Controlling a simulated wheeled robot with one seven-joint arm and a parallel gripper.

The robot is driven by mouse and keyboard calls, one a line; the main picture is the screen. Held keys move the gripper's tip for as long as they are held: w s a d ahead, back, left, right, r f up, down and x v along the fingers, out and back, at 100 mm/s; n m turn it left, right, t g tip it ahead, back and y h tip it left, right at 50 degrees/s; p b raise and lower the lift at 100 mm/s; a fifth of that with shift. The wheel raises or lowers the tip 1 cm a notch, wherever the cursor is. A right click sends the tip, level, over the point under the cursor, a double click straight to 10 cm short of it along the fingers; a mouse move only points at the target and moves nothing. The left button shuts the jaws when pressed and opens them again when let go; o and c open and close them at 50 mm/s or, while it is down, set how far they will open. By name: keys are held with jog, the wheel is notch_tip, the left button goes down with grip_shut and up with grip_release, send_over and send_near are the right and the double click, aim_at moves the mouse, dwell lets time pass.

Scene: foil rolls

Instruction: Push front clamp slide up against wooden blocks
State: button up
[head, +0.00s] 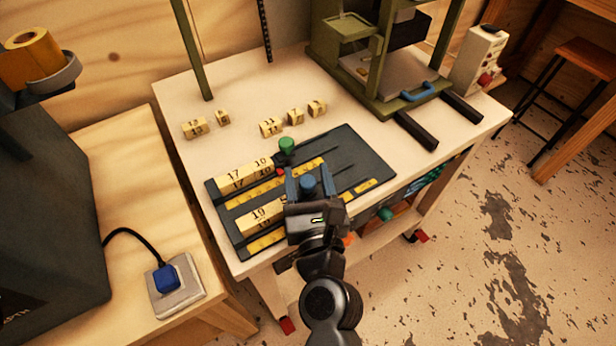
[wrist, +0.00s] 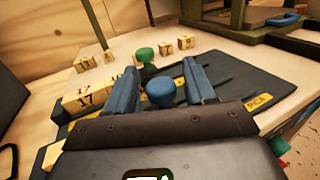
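A dark fixture board (head: 365,160) lies on the white table, with yellow scale strips and wooden blocks on it. The front blocks (head: 262,216), marked 19, lie left of my gripper. The back blocks (head: 243,173) are marked 17 and 10; they show in the wrist view (wrist: 88,99). A blue knob (head: 308,186), apparently on the front clamp slide, stands between my gripper's blue fingers (head: 308,174). In the wrist view the fingers (wrist: 161,76) are apart, with small gaps beside the knob (wrist: 161,93). My gripper hides the slide's body and any contact with the front blocks.
A green knob (head: 287,145) stands at the back row's right end, close to my gripper. Several loose numbered blocks (head: 268,127) lie behind the board. A green-framed machine (head: 385,75) stands at the back right. The board's right part is mostly clear.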

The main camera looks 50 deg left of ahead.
jog(key=shift+f, duration=0.1)
jog(key=shift+s+d+f, duration=0.1)
jog(key=shift+s+d, duration=0.1)
jog(key=shift+d, duration=0.15)
jog(key=b+v, duration=0.1)
jog(key=v, duration=0.6)
jog(key=s+d+f+n+t+h, duration=0.1)
jog(key=d+n+t+h, duration=0.15)
jog(key=d, duration=0.65)
jog(key=s+d+f+n+t+h, duration=0.1)
jog(key=s+d+f+n+h, duration=0.2)
jog(key=d, duration=0.6)
jog(key=d+n+t+h, duration=0.2)
jog(key=d+n+h, duration=0.15)
jog(key=d, duration=0.55)
jog(key=s+d+r+n+t+h, duration=0.1)
jog(key=s+d+r+n+h, duration=0.6)
jog(key=s+d+n, duration=0.6)
notch_tip(320, 180, up, 3)
jog(key=d+n, duration=0.1)
jog(key=d, duration=0.1)
jog(key=shift+d+f, duration=0.15)
jog(key=shift+d, duration=0.25)
